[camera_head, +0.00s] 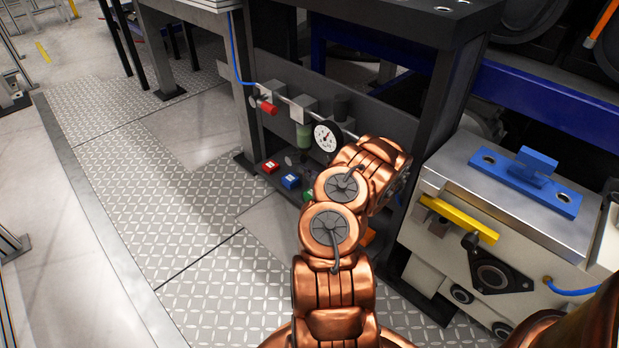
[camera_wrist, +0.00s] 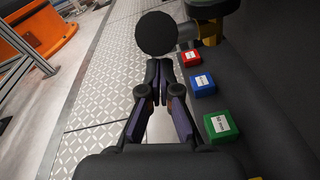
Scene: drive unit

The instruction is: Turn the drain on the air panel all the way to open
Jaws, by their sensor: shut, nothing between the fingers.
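The air panel (camera_head: 262,68) stands at the upper middle of the head view, with a red-handled valve (camera_head: 268,106), a green bowl (camera_head: 303,136) and a white gauge (camera_head: 327,135). In the wrist view a black round knob (camera_wrist: 163,33) on a grey stem (camera_wrist: 187,35) sits just beyond my fingertips; it looks like the drain, but I cannot read its setting. My gripper (camera_wrist: 158,68) is shut and empty, its tips close below the knob in the picture. Contact cannot be told. My arm hides the gripper in the head view.
Red (camera_wrist: 191,59), blue (camera_wrist: 203,85) and green (camera_wrist: 221,126) labelled blocks lie right of my fingers, beside the dark panel side. A dark frame post (camera_head: 447,130) and a machine with a blue bracket (camera_head: 530,178) stand to the right. Tread-plate floor (camera_head: 150,165) is clear on the left.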

